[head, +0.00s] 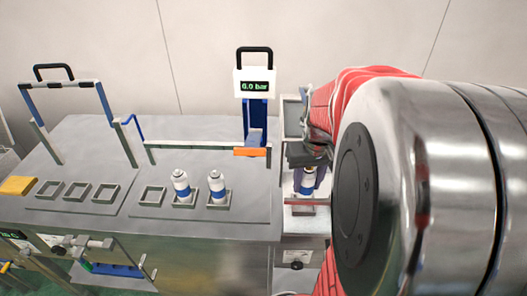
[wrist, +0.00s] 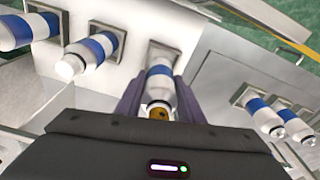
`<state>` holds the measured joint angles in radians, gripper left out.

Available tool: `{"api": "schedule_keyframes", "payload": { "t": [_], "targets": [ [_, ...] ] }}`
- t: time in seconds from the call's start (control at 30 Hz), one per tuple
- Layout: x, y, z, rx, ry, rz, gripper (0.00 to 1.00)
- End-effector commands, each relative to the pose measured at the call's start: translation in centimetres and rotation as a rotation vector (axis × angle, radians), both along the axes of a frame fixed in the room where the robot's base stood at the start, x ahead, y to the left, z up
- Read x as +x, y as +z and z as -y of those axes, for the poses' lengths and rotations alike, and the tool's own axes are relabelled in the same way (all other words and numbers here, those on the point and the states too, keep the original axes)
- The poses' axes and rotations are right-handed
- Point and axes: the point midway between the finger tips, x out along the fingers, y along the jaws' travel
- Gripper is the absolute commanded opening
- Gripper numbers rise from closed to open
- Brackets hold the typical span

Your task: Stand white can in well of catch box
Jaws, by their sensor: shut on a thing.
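The white can with a blue band (wrist: 159,73) is between the two fingers of my gripper (wrist: 158,88), its brass-coloured top towards the wrist camera. Its far end is at a square well (wrist: 163,50); I cannot tell how deep it sits. In the head view my gripper (head: 307,158) points down over the catch box (head: 304,225) at the right end of the bench. The can (head: 307,181) shows below the jaws, roughly upright, its lower end hidden behind the box's reddish front bar (head: 306,201).
Two similar cans (head: 181,187) (head: 217,187) stand in square holders on the bench to the left. Empty holders (head: 77,191) lie farther left. A pressure display reading 6.0 bar (head: 255,86) stands behind. More banded cans (wrist: 90,52) show at the wrist view's left.

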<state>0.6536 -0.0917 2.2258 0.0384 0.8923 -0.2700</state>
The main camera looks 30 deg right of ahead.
Motion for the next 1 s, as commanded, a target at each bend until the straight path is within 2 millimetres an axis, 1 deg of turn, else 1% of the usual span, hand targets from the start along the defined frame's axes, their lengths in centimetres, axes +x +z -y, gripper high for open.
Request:
{"api": "schedule_keyframes", "payload": {
  "t": [0.33, 0.6, 0.67, 1.0],
  "targets": [
    [0.0, -0.3, 0.0, -0.001, 0.001, 0.001, 0.05],
    [0.0, -3.3, -0.1, 0.0, 0.002, 0.0, 0.05],
    [0.0, -3.7, -0.1, 0.0, 0.002, 0.0, 0.05],
    [0.1, -3.9, -0.1, -0.001, 0.003, 0.002, 0.05]
  ]
}}
